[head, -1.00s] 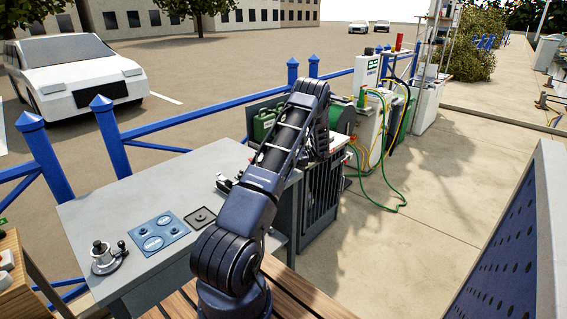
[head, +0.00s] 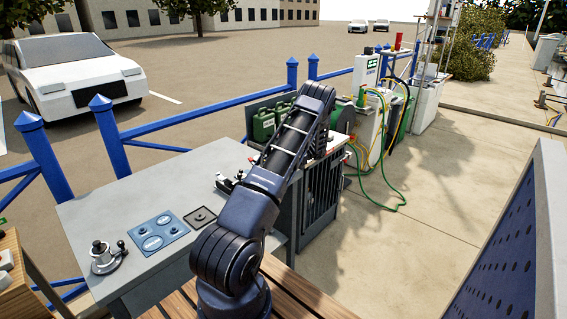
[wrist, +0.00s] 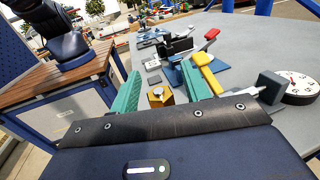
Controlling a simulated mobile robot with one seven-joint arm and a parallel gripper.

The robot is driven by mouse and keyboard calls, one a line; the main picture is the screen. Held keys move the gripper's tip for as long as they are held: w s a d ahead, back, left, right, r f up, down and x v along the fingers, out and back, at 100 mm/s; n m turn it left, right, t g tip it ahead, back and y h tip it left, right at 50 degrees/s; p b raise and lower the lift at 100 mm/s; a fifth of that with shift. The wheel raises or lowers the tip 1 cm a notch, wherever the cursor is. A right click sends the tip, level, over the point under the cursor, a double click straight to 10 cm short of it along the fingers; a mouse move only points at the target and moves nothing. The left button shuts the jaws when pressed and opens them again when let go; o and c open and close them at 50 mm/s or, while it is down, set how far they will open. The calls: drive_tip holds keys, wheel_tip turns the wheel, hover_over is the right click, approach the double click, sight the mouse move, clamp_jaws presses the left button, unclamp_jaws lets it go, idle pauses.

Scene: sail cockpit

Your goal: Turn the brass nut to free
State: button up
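The brass nut (wrist: 160,97) shows in the wrist view as a small gold hexagonal piece low on the grey bench top. My gripper (wrist: 164,82) is open, with its two green fingers apart. The nut appears in the gap between them, nearer the right finger in the picture. I cannot tell how far the fingertips are from it, and no grip on it shows. In the head view my arm hides the gripper and the nut.
A round white dial (wrist: 302,84) lies further right. A blue plate with discs (head: 158,234) and a metal fitting (head: 105,258) sit at the bench's near left.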

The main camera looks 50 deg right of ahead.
drive_tip(key=shift+d, duration=0.15)
drive_tip(key=shift+v, duration=2.65)
drive_tip(key=shift+s+d+f, duration=0.15)
drive_tip(key=shift+s+d, duration=0.05)
drive_tip(key=shift+d, duration=0.4)
drive_tip(key=shift+v, duration=0.75)
drive_tip(key=shift+w+d, duration=0.1)
drive_tip(key=shift+d, duration=0.35)
drive_tip(key=shift+s+d, duration=0.4)
drive_tip(key=shift+d, duration=0.35)
drive_tip(key=shift+c, duration=0.3)
